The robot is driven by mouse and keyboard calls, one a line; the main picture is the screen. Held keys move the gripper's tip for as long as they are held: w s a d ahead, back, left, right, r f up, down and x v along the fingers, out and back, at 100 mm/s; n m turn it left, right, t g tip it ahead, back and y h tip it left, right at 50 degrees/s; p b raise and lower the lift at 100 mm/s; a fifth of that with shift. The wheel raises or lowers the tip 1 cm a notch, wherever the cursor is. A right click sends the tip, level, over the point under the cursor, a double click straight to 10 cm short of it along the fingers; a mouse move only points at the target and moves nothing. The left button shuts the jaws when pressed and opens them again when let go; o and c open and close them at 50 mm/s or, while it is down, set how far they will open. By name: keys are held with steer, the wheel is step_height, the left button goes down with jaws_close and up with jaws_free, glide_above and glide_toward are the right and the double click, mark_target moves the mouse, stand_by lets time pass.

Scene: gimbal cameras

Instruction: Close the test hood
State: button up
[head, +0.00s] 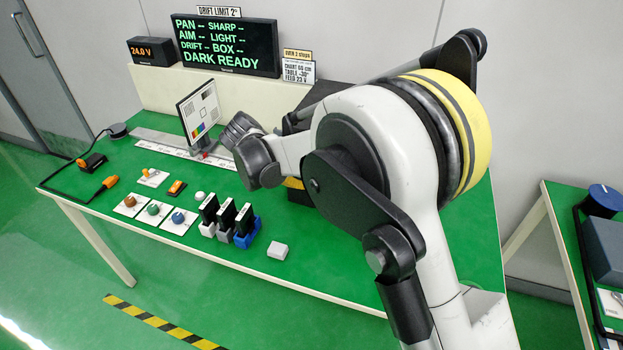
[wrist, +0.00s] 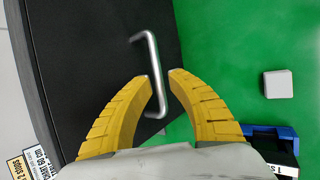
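The test hood appears in the wrist view as a large black panel (wrist: 85,50) with a bent silver bar handle (wrist: 152,62) near its edge. My gripper (wrist: 162,77) has two yellow fingers apart, one on each side of the handle's lower part. I cannot tell whether either finger touches the handle. In the head view my arm hides most of the hood; a dark part (head: 318,92) shows behind the arm. Only a small yellow bit of my gripper shows there, below the wrist. How far the hood stands open cannot be made out.
A green table (head: 120,215) holds a test chart screen (head: 198,110), several black cards in holders (head: 226,218), coloured knobs on white cards, and a small white block (head: 278,250). A display (head: 224,45) reads DARK READY. Another bench (head: 560,230) stands at right. The front right tabletop is clear.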

steer(key=v, duration=1)
steer(key=shift+d, duration=0.1)
